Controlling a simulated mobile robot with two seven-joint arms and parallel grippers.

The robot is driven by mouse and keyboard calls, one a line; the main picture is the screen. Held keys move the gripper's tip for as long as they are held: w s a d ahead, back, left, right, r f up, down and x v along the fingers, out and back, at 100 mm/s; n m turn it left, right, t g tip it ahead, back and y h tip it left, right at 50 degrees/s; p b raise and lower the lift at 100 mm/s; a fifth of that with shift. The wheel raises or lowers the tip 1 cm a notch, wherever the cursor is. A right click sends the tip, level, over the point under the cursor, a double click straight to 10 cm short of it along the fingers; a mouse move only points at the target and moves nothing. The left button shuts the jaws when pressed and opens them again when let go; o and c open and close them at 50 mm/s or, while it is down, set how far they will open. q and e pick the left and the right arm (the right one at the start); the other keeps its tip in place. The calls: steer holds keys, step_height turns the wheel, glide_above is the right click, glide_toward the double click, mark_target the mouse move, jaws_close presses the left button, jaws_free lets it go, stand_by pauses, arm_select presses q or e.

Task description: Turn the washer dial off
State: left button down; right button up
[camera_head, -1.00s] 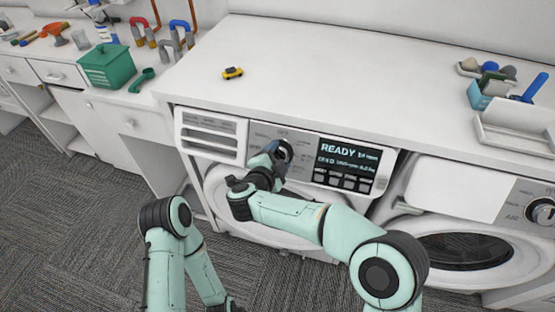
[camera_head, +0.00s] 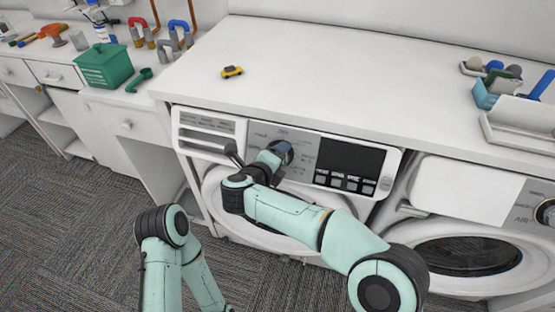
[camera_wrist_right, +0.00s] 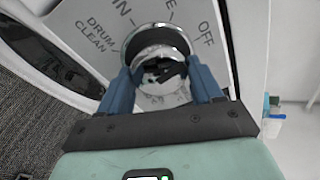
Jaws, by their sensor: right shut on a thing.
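The washer (camera_head: 300,140) stands under the white counter, with its dial left of a display (camera_head: 349,158) that is dark. The dial (camera_wrist_right: 155,42) is a round metal knob in the right wrist view, with the labels OFF, DRUM CLEAN and others around it. My right gripper (camera_head: 280,152) is at the dial; in the wrist view its blue fingers (camera_wrist_right: 162,82) are shut on the knob's two sides. In the head view the arm and gripper hide most of the dial. My left arm hangs at the lower left; its gripper is out of the picture.
A second machine with a round door (camera_head: 468,254) stands to the right. On the counter are a yellow toy car (camera_head: 232,72) and a white tray (camera_head: 518,135). A green box (camera_head: 103,66) and pipes stand at the left. The carpet is clear in front.

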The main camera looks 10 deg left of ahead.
steer(key=shift+m, duration=0.6)
steer(key=shift+a, duration=0.1)
steer(key=o, duration=1.1)
steer(key=shift+c, duration=0.2)
steer(key=shift+s, duration=0.1)
steer(key=v, duration=1.3)
steer(key=shift+r, duration=0.2)
steer(key=shift+s, duration=0.1)
